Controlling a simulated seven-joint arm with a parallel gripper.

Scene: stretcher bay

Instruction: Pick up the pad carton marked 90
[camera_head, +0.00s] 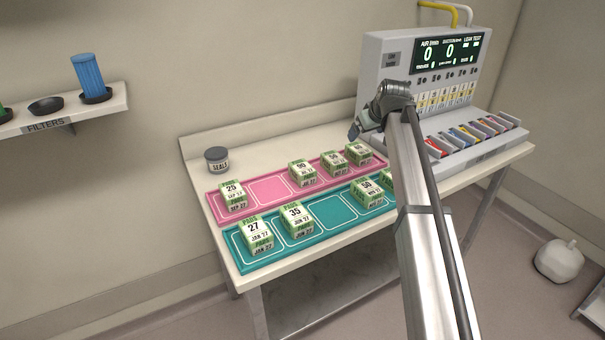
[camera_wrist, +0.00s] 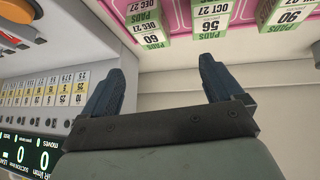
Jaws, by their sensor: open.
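The pad carton marked 90 (camera_head: 302,173) is a green and white box standing in the pink tray (camera_head: 268,188), right of an empty slot. In the wrist view the 90 carton (camera_wrist: 288,15) is at the top right corner, upside down and partly cut off. My gripper (camera_head: 354,131) is above the right end of the pink tray, in front of the machine. In the wrist view my gripper (camera_wrist: 164,78) shows two blue fingers wide apart with nothing between them. The 90 carton lies outside the fingers, apart from them.
Cartons 56 (camera_head: 333,161) and 60 (camera_head: 358,152) stand right of it, carton 25 (camera_head: 233,195) at the left. The teal tray (camera_head: 333,210) in front holds several cartons, one partly behind my arm. A test machine (camera_head: 398,52) stands right; a seals jar (camera_head: 217,159) at back left.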

